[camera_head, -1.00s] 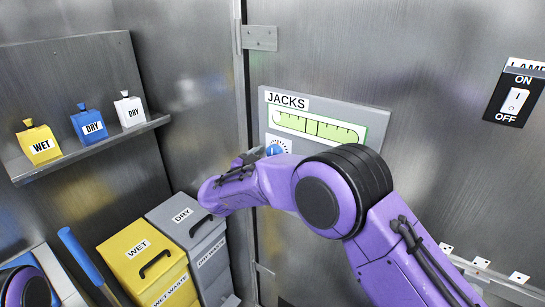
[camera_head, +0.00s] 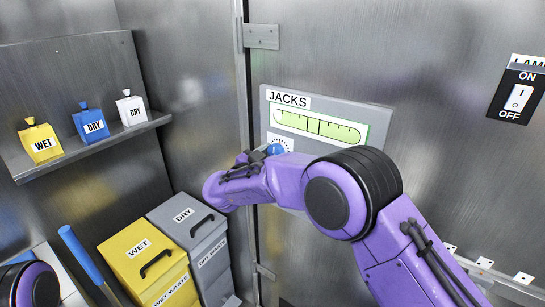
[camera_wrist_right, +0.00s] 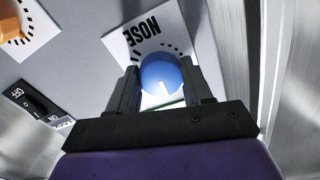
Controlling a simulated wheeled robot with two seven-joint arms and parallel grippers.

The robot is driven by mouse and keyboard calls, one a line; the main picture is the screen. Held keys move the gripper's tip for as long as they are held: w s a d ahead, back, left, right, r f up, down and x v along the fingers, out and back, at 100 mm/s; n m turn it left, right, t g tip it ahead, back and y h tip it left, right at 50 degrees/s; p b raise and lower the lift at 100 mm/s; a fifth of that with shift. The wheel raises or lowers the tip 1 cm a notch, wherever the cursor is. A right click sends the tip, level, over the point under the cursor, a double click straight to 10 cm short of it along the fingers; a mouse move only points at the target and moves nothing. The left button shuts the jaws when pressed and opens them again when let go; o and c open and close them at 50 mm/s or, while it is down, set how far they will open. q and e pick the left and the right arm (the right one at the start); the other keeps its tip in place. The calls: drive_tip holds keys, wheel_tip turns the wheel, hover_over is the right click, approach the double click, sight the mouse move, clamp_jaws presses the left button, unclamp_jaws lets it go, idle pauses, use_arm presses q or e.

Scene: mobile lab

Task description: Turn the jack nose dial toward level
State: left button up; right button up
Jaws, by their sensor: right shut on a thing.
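The JACKS panel (camera_head: 343,110) is on the metal wall, with a green level gauge (camera_head: 318,126) on it. The blue nose dial (camera_wrist_right: 161,74) sits between the two fingers of my right gripper (camera_wrist_right: 163,88) in the right wrist view, beside the NOSE label (camera_wrist_right: 141,33). The fingers are shut on the dial, and a white mark shows on its face. In the head view the dial (camera_head: 277,148) is partly hidden behind my purple right arm. My left gripper is not visible; only a bit of purple arm shows at the lower left.
An orange dial (camera_wrist_right: 10,20) and an ON/OFF switch (camera_wrist_right: 35,103) are near my right gripper. A lamp switch (camera_head: 518,97) is at the upper right. Yellow WET (camera_head: 120,262) and grey DRY (camera_head: 165,217) bins stand below left. A shelf (camera_head: 100,148) holds three bottles.

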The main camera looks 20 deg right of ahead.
drive_tip(key=m+b, duration=1.7)
drive_tip(key=m, duration=0.1)
drive_tip(key=shift+w, duration=0.1)
drive_tip(key=shift+r+m+b, duration=0.25)
drive_tip(key=shift+m+b, duration=0.35)
drive_tip(key=shift+b, duration=0.1)
drive_tip(key=o, duration=1)
drive_tip(key=shift+o, duration=0.2)
drive_tip(key=shift+a+f, duration=0.1)
